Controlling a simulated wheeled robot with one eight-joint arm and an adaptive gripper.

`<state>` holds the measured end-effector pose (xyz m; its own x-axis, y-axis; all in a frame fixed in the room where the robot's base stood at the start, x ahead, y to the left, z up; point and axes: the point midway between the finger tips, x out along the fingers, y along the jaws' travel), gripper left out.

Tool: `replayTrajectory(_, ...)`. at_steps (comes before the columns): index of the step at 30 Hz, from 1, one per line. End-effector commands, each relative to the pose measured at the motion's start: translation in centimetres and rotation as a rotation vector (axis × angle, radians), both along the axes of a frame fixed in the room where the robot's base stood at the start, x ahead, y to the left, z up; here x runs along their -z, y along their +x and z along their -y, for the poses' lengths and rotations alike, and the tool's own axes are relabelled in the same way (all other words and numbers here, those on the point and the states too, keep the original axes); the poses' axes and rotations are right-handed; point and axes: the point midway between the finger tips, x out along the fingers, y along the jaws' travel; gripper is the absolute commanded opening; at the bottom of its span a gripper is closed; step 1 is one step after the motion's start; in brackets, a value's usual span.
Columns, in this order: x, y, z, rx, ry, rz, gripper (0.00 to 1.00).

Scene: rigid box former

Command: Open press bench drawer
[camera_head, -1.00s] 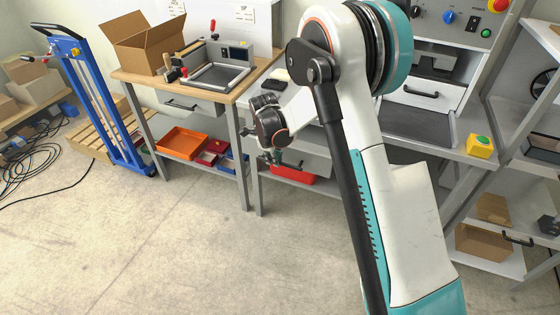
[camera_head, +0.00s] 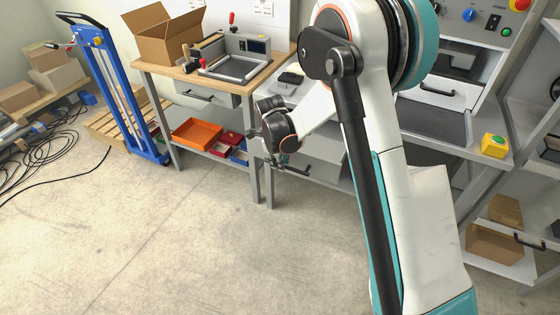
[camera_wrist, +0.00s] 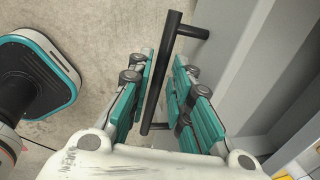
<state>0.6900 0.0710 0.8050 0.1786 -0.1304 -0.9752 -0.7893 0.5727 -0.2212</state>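The press bench drawer (camera_head: 322,146) is a light grey box under the bench's left part, partly hidden by my arm. It appears to stand partly out, with a grey hollow (camera_wrist: 268,78) behind its front (camera_wrist: 228,45) in the wrist view. Its black bar handle (camera_wrist: 162,75) lies between the teal finger pads of my gripper (camera_wrist: 160,95). Gaps show on both sides of the bar, so the gripper looks open around it. In the head view the gripper (camera_head: 272,148) is at the drawer front, its fingertips small and partly hidden.
A left bench (camera_head: 150,68) carries a cardboard box (camera_head: 168,38), with its own handled drawer (camera_head: 205,96) and an orange tray (camera_head: 196,133) below. A blue trolley (camera_head: 125,95) stands left. A yellow button box (camera_head: 494,146) sits at right. The floor in front is clear.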

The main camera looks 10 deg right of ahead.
Motion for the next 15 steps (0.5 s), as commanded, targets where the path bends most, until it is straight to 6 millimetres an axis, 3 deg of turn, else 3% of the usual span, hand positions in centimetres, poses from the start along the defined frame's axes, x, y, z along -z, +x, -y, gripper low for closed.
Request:
replayTrajectory(8,-0.1,0.0,0.0,0.000,0.000,0.000,0.20)
replayTrajectory(15,-2.9,-0.6,-0.4,0.000,0.000,0.000,0.20)
